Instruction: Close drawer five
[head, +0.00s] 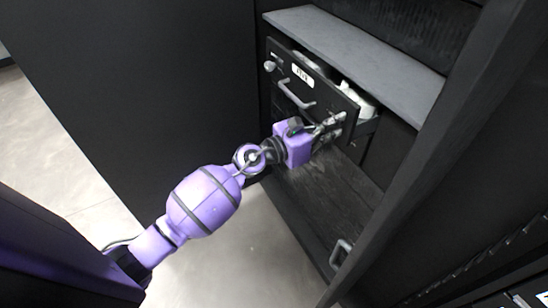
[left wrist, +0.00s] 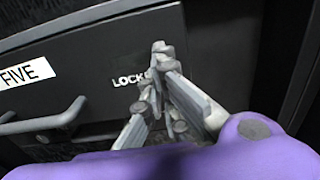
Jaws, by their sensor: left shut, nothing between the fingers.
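Drawer five's dark front (head: 326,94) stands out from the cabinet in the head view, so the drawer is partly open. Its white label reads FIVE in the left wrist view (left wrist: 27,73). A grey bar handle (head: 297,96) is on the front; it also shows in the left wrist view (left wrist: 45,121). My left gripper (head: 337,118) is shut and empty at the right end of the drawer front. In the left wrist view its fingertips (left wrist: 161,48) are over the front beside the LOCK lettering, partly hiding it; contact is unclear. My right gripper is not in view.
White items (head: 358,101) lie inside the drawer. A grey shelf (head: 365,50) is just above it. A dark panel (head: 140,80) stands to the left and a dark upright (head: 440,150) to the right. Another grey handle (head: 341,252) is lower down.

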